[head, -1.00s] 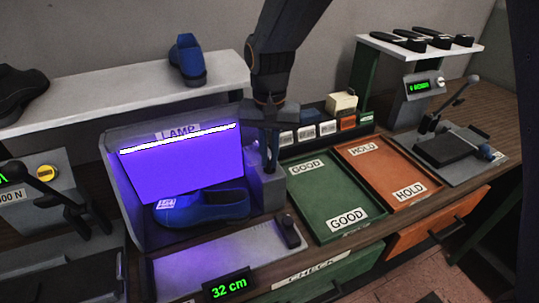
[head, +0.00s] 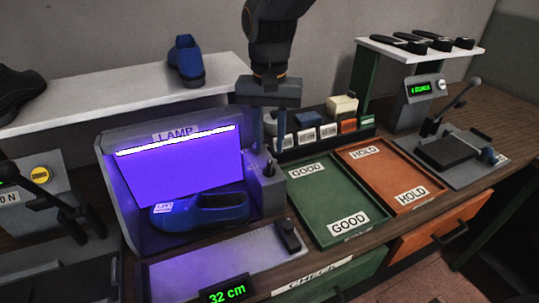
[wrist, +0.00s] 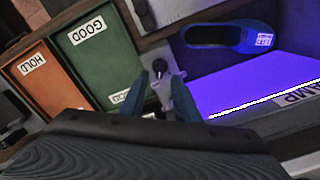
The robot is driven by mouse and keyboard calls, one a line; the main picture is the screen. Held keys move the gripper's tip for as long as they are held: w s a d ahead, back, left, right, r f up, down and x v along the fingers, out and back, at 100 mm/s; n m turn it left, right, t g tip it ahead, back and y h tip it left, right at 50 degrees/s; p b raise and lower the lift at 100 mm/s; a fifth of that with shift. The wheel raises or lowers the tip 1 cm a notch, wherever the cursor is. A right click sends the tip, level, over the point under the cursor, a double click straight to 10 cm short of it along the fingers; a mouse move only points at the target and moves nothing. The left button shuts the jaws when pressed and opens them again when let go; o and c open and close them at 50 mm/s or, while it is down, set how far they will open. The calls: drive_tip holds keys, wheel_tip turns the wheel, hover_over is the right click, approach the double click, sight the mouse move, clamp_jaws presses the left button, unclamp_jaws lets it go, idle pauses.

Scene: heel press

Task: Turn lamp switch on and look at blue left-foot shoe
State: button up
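The lamp box (head: 120,190) is lit, with a bright white tube and a violet glow inside. The label's text is too small to read. The lamp switch (head: 269,170) is a small dark lever on the grey block at the lamp's right side; in the wrist view (wrist: 160,70) it appears between the fingers. My gripper (head: 268,148) is open and empty above the switch block, its fingers spread apart.
A second blue shoe (head: 186,62) stands on the white shelf (head: 110,98). A green GOOD tray (head: 325,200) and an orange HOLD tray (head: 385,175) lie empty to the right. A 32 cm gauge (head: 228,290) is in front.

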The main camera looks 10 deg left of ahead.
drive_tip(key=shift+r, duration=1.2)
drive_tip(key=s+d+f+b, duration=0.1)
drive_tip(key=d+f, duration=0.3)
drive_tip(key=d, duration=0.5)
drive_tip(key=s+d+f+t+b, duration=0.1)
drive_tip(key=s+d+f, duration=0.3)
drive_tip(key=d, duration=0.5)
drive_tip(key=s+d+f+b, duration=0.1)
drive_tip(key=s+d+f, duration=0.1)
drive_tip(key=d+f, duration=0.4)
drive_tip(key=d, duration=0.3)
drive_tip(key=shift+s+d+f+b, duration=0.15)
drive_tip(key=shift+s+d+b, duration=0.05)
drive_tip(key=shift+s+b, duration=0.2)
drive_tip(key=shift+w+a, duration=0.1)
